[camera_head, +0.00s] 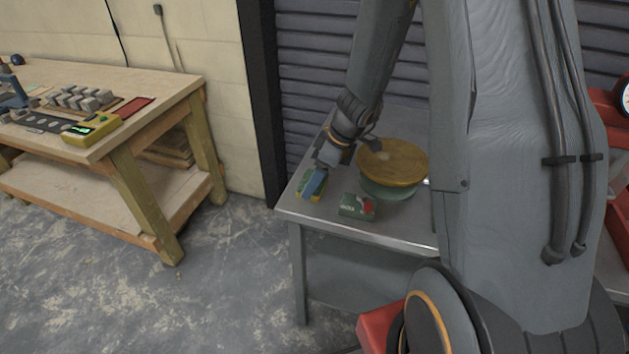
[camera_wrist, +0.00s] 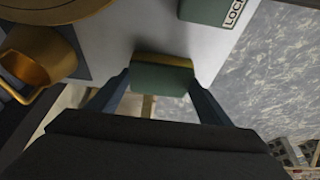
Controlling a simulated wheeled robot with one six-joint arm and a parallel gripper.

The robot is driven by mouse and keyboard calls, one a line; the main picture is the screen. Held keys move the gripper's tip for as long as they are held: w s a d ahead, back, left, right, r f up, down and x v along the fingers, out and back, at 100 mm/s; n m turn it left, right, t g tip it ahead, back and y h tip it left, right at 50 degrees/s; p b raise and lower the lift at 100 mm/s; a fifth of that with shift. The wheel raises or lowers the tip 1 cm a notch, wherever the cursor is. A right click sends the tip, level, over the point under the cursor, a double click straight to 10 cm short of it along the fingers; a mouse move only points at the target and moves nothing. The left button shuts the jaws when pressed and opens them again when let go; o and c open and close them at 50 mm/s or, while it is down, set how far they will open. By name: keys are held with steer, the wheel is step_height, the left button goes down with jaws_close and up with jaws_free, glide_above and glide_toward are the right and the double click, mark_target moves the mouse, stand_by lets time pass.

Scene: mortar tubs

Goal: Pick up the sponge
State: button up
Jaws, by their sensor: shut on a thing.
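The sponge (camera_head: 306,190) is a small yellow and green block at the left end of the metal table (camera_head: 374,232). In the wrist view the sponge (camera_wrist: 160,76) lies between my two fingers, green side toward the camera, with a yellow strip beyond. My gripper (camera_head: 316,183) is shut on the sponge, and its fingers (camera_wrist: 160,84) sit at either side of it. The sponge is at or just above the tabletop near its edge; I cannot tell whether it touches.
A green box (camera_head: 357,207) with lettering stands right of the sponge. A round wooden lid (camera_head: 393,157) tops a green tub (camera_head: 388,191) behind it. A gold mug (camera_wrist: 40,62) shows in the wrist view. A wooden workbench (camera_head: 150,110) stands left, with open floor between.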

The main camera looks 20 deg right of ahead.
step_height(320, 180, up, 10)
steer(key=b, duration=0.1)
stand_by(0.4)
steer(key=o, duration=0.5)
steer(key=c, duration=0.4)
steer(key=shift+o, duration=0.2)
steer(key=shift+s+f, duration=0.1)
